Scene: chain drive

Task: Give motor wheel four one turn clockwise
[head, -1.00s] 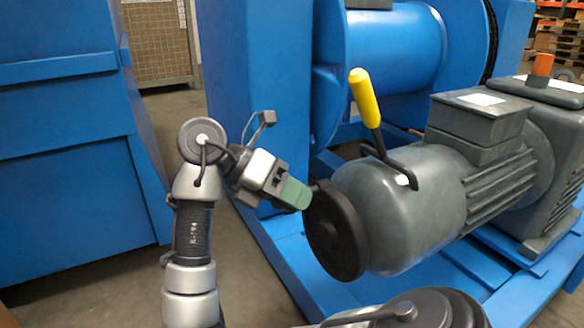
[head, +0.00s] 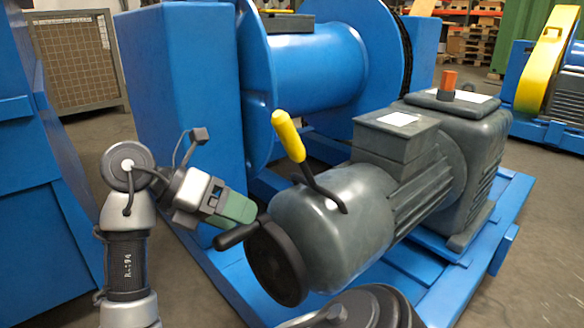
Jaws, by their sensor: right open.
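The motor wheel is a black disc (head: 274,262) on the near end of a grey motor (head: 335,215). A black handle (head: 236,236) sticks out from it to the left. I cannot read a number on the wheel. A yellow-gripped lever (head: 289,136) stands tilted on top of the motor.
The motor sits on a blue base frame (head: 450,262) beside a large blue drum (head: 310,70). A blue cabinet (head: 35,190) stands at the left. A yellow guard (head: 541,55) is at the far right. Bare floor shows at the lower right.

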